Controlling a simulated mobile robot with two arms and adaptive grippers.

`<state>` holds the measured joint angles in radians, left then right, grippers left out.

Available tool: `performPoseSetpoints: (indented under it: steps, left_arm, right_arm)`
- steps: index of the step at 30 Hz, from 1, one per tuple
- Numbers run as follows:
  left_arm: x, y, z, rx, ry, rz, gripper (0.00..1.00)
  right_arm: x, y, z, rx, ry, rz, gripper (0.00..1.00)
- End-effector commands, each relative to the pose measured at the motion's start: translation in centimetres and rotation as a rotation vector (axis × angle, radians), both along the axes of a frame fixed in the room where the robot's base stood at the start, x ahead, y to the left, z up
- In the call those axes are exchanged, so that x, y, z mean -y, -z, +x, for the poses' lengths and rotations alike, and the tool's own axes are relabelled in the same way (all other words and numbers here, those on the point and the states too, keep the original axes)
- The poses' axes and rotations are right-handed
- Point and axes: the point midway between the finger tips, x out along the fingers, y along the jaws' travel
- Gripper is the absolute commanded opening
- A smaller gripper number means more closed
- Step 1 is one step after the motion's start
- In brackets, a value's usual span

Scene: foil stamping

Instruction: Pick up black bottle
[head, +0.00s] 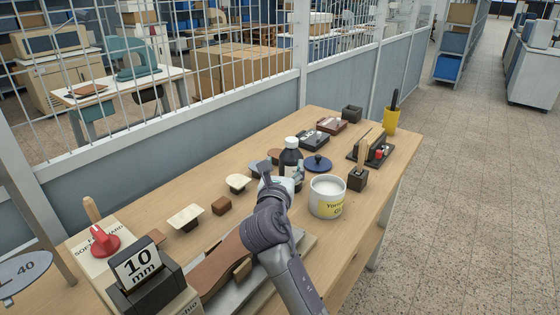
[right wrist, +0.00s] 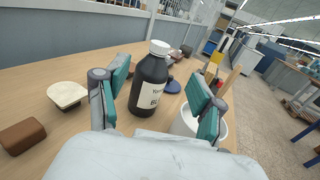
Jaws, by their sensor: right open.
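The black bottle (head: 290,158) has a white cap and a white label, and stands upright on the wooden table (head: 150,228). In the right wrist view the bottle (right wrist: 150,82) stands between and beyond the two teal-padded fingers. My right gripper (right wrist: 155,100) is open and empty, with the bottle ahead of its opening. In the head view my right gripper (head: 275,180) is just in front of the bottle and hides its lower part. I cannot tell whether a finger touches it. My left gripper is not in view.
A white tub (head: 327,197) stands close right of the bottle, near the right finger. A dark blue round lid (head: 318,164) lies behind. Cream (head: 238,183) and brown (head: 221,205) blocks lie to the left. A mesh fence (head: 200,100) runs behind the table.

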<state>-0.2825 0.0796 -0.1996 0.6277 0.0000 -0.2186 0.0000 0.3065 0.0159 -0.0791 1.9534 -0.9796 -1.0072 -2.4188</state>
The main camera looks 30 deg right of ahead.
Motion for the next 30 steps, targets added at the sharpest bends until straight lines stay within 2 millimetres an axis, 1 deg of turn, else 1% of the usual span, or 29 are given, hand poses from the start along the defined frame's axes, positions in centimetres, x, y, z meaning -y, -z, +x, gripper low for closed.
performPoseSetpoints:
  steps: [3,5,12,15,20,24,26,30]
  left_arm:
    - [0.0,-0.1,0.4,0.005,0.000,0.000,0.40]
    - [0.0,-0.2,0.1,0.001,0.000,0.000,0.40]
    - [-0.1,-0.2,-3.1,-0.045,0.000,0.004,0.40]
    - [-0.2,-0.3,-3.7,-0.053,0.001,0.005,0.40]
    - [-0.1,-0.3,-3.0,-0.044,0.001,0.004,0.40]
    - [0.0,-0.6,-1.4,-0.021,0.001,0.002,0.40]
    - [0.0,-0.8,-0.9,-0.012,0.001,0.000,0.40]
    - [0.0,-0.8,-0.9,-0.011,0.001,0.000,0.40]
  right_arm:
    - [0.4,-0.1,0.6,0.001,0.000,0.003,0.68]
    - [1.0,0.0,1.3,0.000,0.001,0.003,0.68]
    - [4.1,0.0,4.9,0.000,0.000,0.003,0.68]
    - [5.0,0.0,5.9,0.001,0.000,0.002,0.68]
    - [5.6,0.1,6.6,0.000,0.000,0.003,0.68]
    - [6.8,0.3,7.8,-0.001,0.000,0.005,0.68]
    - [7.5,0.3,8.5,0.000,0.001,0.004,0.68]
    - [8.7,0.4,9.9,0.000,0.000,0.003,0.68]
